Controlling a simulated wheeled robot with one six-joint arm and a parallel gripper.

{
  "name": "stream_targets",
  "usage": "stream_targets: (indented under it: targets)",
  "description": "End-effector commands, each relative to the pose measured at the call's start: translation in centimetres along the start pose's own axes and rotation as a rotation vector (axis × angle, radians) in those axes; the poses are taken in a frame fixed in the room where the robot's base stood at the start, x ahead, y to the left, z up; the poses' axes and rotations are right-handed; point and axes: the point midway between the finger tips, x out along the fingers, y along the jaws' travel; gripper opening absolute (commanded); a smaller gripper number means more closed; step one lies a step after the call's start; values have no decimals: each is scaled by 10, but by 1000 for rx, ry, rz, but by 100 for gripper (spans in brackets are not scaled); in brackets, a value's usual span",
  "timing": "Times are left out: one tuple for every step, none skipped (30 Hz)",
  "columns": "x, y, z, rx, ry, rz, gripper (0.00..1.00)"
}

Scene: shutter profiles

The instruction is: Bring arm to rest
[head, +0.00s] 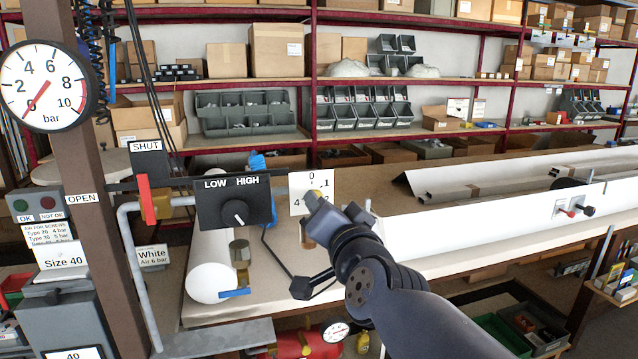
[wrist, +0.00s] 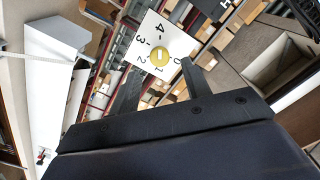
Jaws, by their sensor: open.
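My arm reaches up from the lower right in the head view, and my gripper (head: 322,208) is at the white dial plate (head: 298,203) over the bench. In the wrist view my gripper (wrist: 162,66) is open, with one dark finger on each side of the view. The round yellow knob (wrist: 160,54) on the numbered plate (wrist: 148,38) shows between and just beyond the fingertips. I cannot tell whether the fingers touch it. Nothing is held. In the head view my gripper hides part of the plate and most of the knob.
Left of my gripper are the black LOW/HIGH box (head: 234,202), a red lever (head: 147,200) upright below SHUT, and a gauge (head: 45,88) with its needle near 0. A long white profile (head: 490,212) lies right on the bench (head: 440,254). Shelves stand behind.

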Motion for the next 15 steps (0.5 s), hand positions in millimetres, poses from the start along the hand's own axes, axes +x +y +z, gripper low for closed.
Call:
stream_targets:
  targets:
    - [8, 2, 2, -1, -1, 1, 45]
    - [12, 2, 2, -1, -1, 1, 45]
    - [17, 1, 1, -1, -1, 1, 45]
    - [20, 1, 1, -1, -1, 1, 45]
    - [23, 1, 1, 0, -1, 1, 45]
    - [26, 1, 1, 0, -1, 1, 45]
    - [28, 1, 1, 0, -1, 1, 45]
    - [30, 1, 1, 0, -1, 1, 45]
    - [33, 1, 1, 0, -1, 1, 45]
    - [34, 0, 0, -1, -1, 1, 45]
    - [35, 0, 0, -1, -1, 0, 45]
    - [36, 0, 0, -1, 0, 0, 45]
    - [37, 0, 0, -1, 0, 0, 45]
    - [37, 0, 0, -1, 0, 0, 45]
    - [37, 0, 0, -1, 0, 0, 45]
